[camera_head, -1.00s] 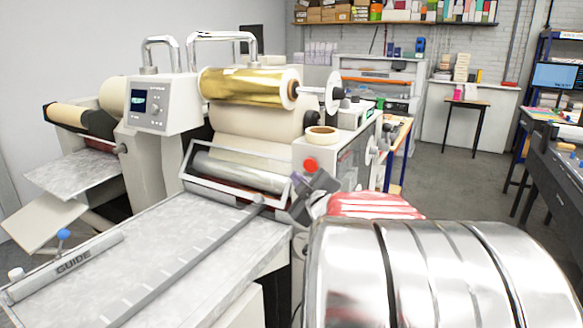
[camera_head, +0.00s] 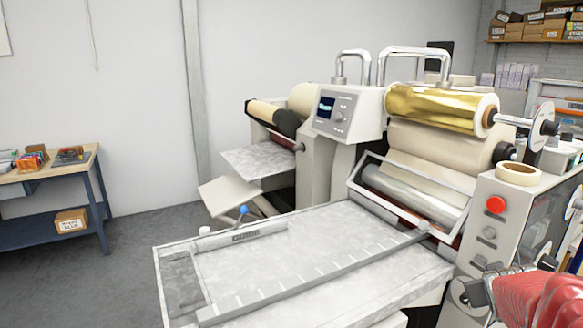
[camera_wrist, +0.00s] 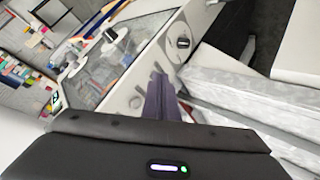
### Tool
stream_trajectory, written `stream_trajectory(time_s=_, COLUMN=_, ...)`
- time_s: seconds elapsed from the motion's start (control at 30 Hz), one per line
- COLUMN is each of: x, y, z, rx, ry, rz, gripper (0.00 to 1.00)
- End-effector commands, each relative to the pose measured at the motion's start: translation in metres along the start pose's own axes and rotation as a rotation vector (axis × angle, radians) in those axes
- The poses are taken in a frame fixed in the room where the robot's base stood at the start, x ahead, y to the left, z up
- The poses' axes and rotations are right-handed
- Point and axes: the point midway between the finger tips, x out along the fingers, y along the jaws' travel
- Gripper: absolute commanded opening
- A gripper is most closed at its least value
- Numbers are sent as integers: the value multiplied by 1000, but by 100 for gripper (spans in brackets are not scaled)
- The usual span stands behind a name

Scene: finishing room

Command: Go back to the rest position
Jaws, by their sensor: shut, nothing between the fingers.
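My gripper (camera_wrist: 160,98) shows in the wrist view as dark, narrow fingers that are shut together with nothing between them. They are in front of the pale side panel of the machine, and whether they touch it I cannot tell. In the head view only part of my arm, with a red and white cover, shows at the lower right corner, beside the machine's front right side. The fingers are not clear there.
The foil machine (camera_head: 345,112) carries a gold roll (camera_head: 435,108), a tape ring (camera_head: 518,173) and a red button (camera_head: 495,204). Its feed table (camera_head: 290,262) juts toward me. A wooden-topped bench (camera_head: 48,172) stands far left. Grey floor between them is clear.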

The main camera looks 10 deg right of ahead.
Motion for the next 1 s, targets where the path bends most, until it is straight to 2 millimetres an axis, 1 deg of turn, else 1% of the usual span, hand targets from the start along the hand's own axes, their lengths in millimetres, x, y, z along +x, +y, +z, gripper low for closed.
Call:
stream_trajectory(time_s=0.03, x=-9, y=-13, z=5, rx=21, ry=-36, rz=-23, gripper=0)
stream_trajectory(time_s=0.17, x=-33, y=-47, z=23, rx=83, ry=-142, rz=-82, gripper=0)
stream_trajectory(time_s=0.27, x=-57, y=-78, z=34, rx=122, ry=-217, rz=-136, gripper=0)
stream_trajectory(time_s=0.4, x=-98, y=-125, z=48, rx=155, ry=-310, rz=-226, gripper=0)
stream_trajectory(time_s=0.6, x=-158, y=-183, z=64, rx=158, ry=-399, rz=-355, gripper=0)
stream_trajectory(time_s=0.7, x=-187, y=-208, z=70, rx=141, ry=-422, rz=-417, gripper=0)
stream_trajectory(time_s=0.83, x=-221, y=-234, z=75, rx=105, ry=-425, rz=-493, gripper=0)
stream_trajectory(time_s=1.0, x=-258, y=-261, z=70, rx=44, ry=-361, rz=-580, gripper=0)
